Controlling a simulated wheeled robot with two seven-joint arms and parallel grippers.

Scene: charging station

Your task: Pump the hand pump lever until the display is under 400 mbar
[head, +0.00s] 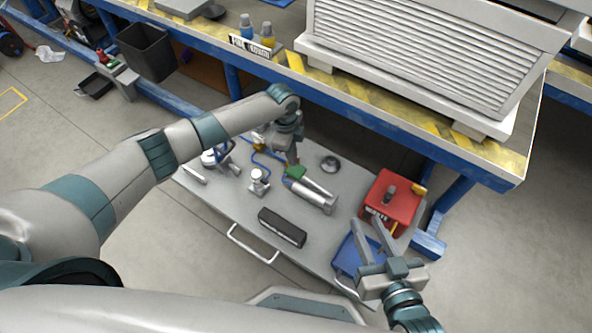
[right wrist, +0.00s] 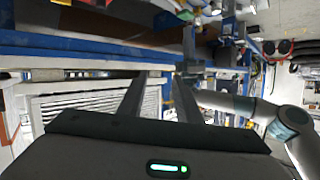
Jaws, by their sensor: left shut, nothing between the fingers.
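A grey hand pump with a long bar-like lever and a green part (head: 313,191) appears to lie on the grey cart top (head: 225,198), right of the middle. My left gripper (head: 293,160) is shut and empty, just above the green end; I cannot tell whether it touches it. A small white-topped gauge (head: 259,177) stands to its left, and blue hose runs nearby. No pressure reading is legible. My right gripper (head: 370,226) is open and empty over the blue tray (head: 347,259); its two spread fingers also show in the right wrist view (right wrist: 158,98).
A red box (head: 392,200) stands at the cart's right. A black case (head: 282,228) lies near the front edge. A blue-handled device (head: 215,157) and a round metal part (head: 330,163) are also on the cart. The workbench (head: 400,115) with a large louvred unit (head: 415,55) is behind.

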